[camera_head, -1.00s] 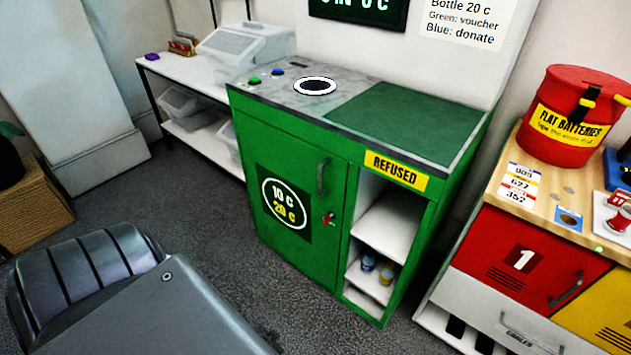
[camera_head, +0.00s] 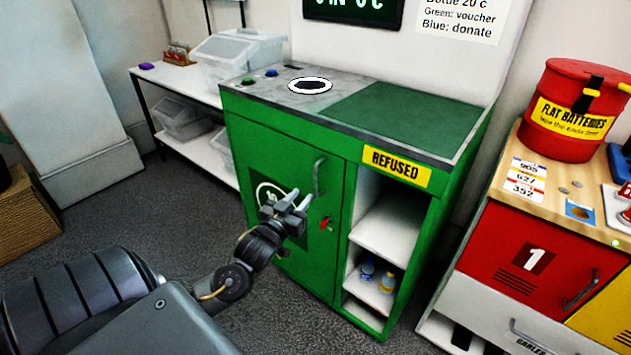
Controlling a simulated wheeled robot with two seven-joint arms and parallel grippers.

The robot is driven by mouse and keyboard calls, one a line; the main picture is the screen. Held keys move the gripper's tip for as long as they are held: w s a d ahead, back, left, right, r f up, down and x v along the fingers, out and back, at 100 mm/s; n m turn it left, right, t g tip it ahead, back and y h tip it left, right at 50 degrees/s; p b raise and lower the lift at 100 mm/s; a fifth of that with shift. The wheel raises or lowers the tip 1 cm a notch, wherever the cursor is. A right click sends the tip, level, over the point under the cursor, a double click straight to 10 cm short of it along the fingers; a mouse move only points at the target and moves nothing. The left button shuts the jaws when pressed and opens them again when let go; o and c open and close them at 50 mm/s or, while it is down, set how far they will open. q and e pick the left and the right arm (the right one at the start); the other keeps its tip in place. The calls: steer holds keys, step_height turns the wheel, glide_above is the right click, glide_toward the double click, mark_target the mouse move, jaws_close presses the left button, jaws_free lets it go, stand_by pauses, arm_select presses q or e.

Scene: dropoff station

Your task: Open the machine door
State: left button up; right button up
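The green machine (camera_head: 410,120) stands in the middle of the head view. Its door (camera_head: 262,160) is shut flush with the front, with a grey vertical handle (camera_head: 318,177) near its right edge. A red key or latch (camera_head: 326,223) sits below the handle. My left gripper (camera_head: 302,200) is in front of the door, just below and left of the handle, and covers part of the round price label. Its two fingers appear spread, with nothing visible between them. I cannot tell whether it touches the door. My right gripper is not in view.
The REFUSED shelf (camera_head: 385,232) right of the door holds small bottles (camera_head: 377,277). A red-fronted cabinet (camera_head: 520,255) with a red battery bucket (camera_head: 570,110) stands to the right. A white table (camera_head: 190,87) stands behind left. Grey floor is clear left of the machine.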

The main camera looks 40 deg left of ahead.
mark_target(316, 194)
arm_select(q)
steer(key=x, duration=0.9)
steer(key=shift+w+a, duration=0.1)
steer(key=shift+w, duration=0.1)
jaws_close()
